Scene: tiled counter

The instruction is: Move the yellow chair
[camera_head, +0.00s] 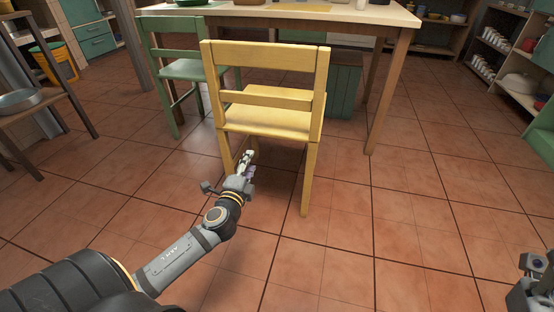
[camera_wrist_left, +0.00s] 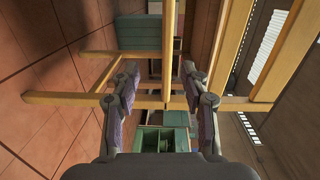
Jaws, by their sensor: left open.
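The yellow chair (camera_head: 270,118) stands on the tiled floor in the middle of the head view, its back towards me. My left gripper (camera_head: 246,160) is low beside the chair's left rear leg, partly overlapping it. In the left wrist view my left gripper (camera_wrist_left: 158,75) is open, with its two fingers spread. Yellow chair bars (camera_wrist_left: 65,98) cross that view sideways behind the fingers, and another bar runs up between them. I cannot tell whether the fingers touch the wood. Part of my right gripper (camera_head: 532,268) shows at the right edge, cut off.
A wooden table (camera_head: 345,14) stands just behind the yellow chair. A green chair (camera_head: 182,68) is close on its left. A dark shelf stand with a bowl (camera_head: 18,101) is at the left, and loaded shelves (camera_head: 500,85) are at the right. The front tiles (camera_head: 400,240) are clear.

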